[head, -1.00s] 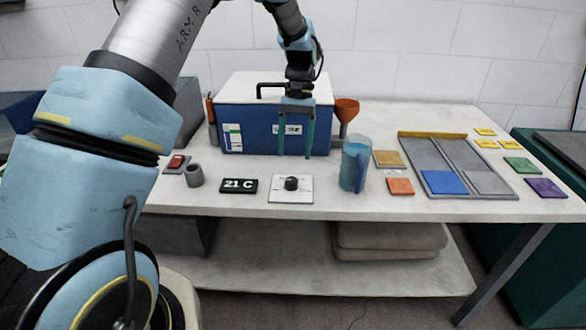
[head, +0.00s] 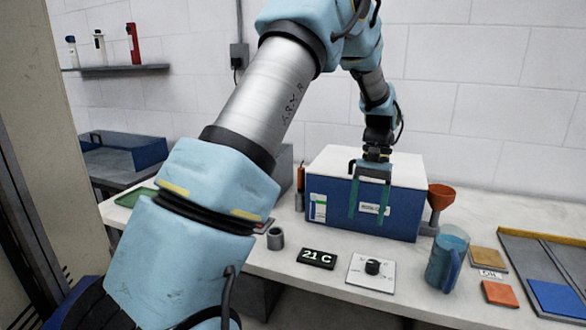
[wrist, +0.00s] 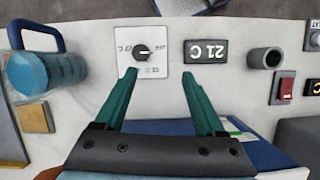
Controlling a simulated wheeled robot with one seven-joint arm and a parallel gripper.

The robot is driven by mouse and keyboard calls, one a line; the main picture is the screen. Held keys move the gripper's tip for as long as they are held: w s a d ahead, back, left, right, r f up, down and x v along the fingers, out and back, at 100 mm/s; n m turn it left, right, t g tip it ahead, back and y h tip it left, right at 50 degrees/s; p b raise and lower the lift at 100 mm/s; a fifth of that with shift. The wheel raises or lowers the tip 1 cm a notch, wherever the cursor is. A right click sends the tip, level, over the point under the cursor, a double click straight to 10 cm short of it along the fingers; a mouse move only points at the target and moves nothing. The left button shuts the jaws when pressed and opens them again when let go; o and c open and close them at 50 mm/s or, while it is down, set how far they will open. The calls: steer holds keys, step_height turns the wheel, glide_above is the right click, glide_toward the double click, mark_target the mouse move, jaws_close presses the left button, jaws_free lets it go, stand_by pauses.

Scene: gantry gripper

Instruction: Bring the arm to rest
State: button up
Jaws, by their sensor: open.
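My gripper (head: 369,212) hangs from my bent arm, fingers pointing down, in front of a blue box with a white lid (head: 330,200). Its two teal fingers are spread apart with nothing between them. In the wrist view my gripper (wrist: 158,75) is also open and empty, with the blue box (wrist: 160,127) below it. I cannot tell from these views whether the fingers touch the box.
On the bench are a dial plate (head: 371,272), a 21 C display (head: 317,258), a grey cup (head: 275,239), a blue jug (head: 446,258), an orange funnel (head: 440,196) and coloured tiles (head: 501,293). A red switch (wrist: 286,88) shows in the wrist view.

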steer(key=a+r+n+t+h, duration=0.2)
steer(key=a+n, duration=0.1)
steer(key=a, duration=1.3)
steer(key=s+a+n+t, duration=0.2)
steer(key=s+a, duration=0.7)
steer(key=a, duration=0.3)
steer(key=shift+a+f+t, duration=0.4)
steer(key=shift+c, duration=0.3)
